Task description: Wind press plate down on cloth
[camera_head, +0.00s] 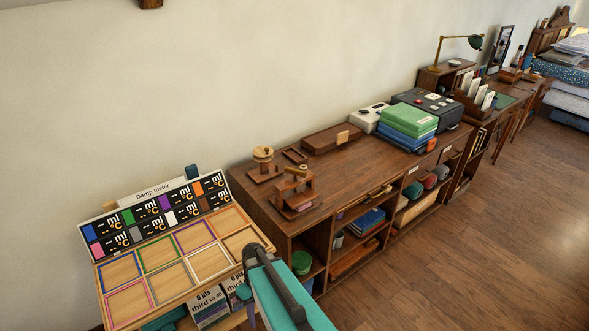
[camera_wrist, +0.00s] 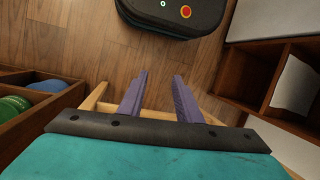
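A small wooden press (camera_head: 296,190) stands near the front left of the long wooden desk (camera_head: 345,165). It has an upright frame with a handle on top. A pale pinkish patch (camera_head: 301,207) shows low in the press; I cannot tell whether it is the cloth, and the plate's height is too small to make out. My gripper (camera_wrist: 160,76) shows in the wrist view with two purple fingers apart and nothing between them. It points down toward the floor, away from the press. In the head view my teal arm is in front of the desk, at bottom centre.
A damp meter board (camera_head: 156,215) with a tray of coloured square frames (camera_head: 168,262) stands left of the desk. A wooden stand with a round top (camera_head: 263,160) is behind the press. Green and blue boxes (camera_head: 408,120) lie farther right. Wooden floor (camera_head: 490,200) is clear at right.

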